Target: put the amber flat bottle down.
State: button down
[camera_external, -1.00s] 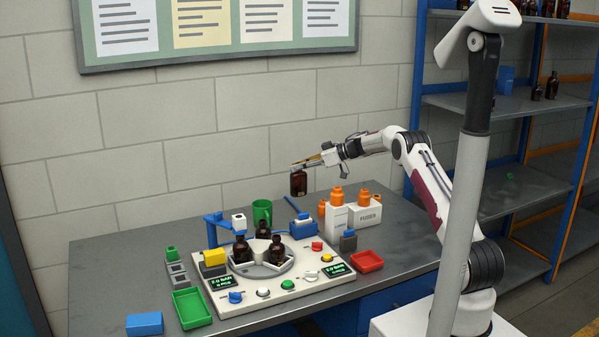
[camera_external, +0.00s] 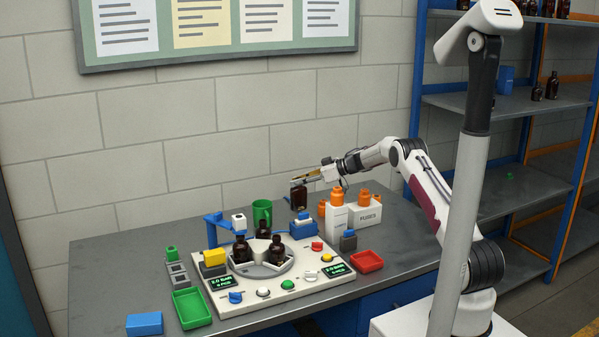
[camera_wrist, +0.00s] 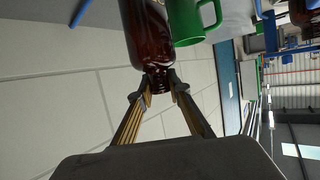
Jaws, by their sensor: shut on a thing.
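The amber flat bottle (camera_external: 299,198) hangs upright from my gripper (camera_external: 302,179), just above or at the back of the grey table; I cannot tell whether its base touches. In the wrist view my gripper (camera_wrist: 160,85) is shut on the neck of the brown glass bottle (camera_wrist: 148,32), and its body reaches to the top edge. The blue thing behind the control board hides the bottle's lower end in part.
A green mug (camera_external: 262,211) stands left of the bottle. A control board (camera_external: 290,292) with several amber bottles on a round holder (camera_external: 262,268) is in front. A red tray (camera_external: 367,262) lies at right.

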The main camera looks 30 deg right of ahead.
aim_at(306, 189)
jog(key=shift+f, duration=0.5)
jog(key=shift+f, duration=1.9)
jog(key=c, duration=1.9)
grip_release()
jog(key=shift+s+d+r, duration=0.15)
jog(key=shift+d+r, duration=0.1)
jog(key=shift+d, duration=0.05)
jog(key=v, duration=1.1)
jog(key=shift+s, duration=0.2)
